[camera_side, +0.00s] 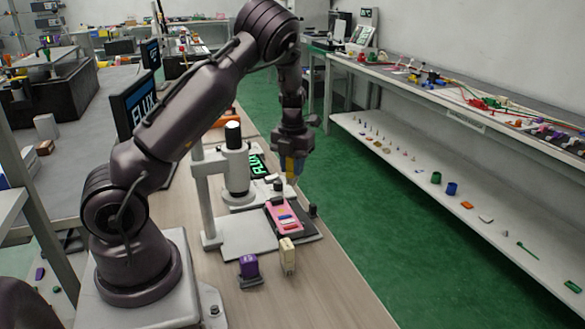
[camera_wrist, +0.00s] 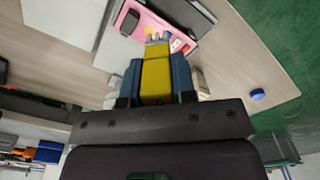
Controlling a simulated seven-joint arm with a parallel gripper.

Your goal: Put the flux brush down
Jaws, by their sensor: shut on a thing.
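My gripper (camera_side: 291,160) is above the table near its right edge, pointing down. It is shut on the yellow flux brush (camera_side: 290,166), which sticks out below the fingers. In the wrist view the brush (camera_wrist: 156,76) is a yellow block between the two blue finger pads. A paler tip at its far end points toward a pink tray (camera_wrist: 137,12). In the side view the brush hangs above and clear of the pink tray (camera_side: 284,224). The gripper hides the brush's upper part.
A grey stand with a white cylinder (camera_side: 236,168) is left of my gripper. A purple block (camera_side: 248,267) and a beige block (camera_side: 288,256) stand in front of the pink tray. A small blue round thing (camera_wrist: 257,95) shows in the wrist view. The front right table is bare.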

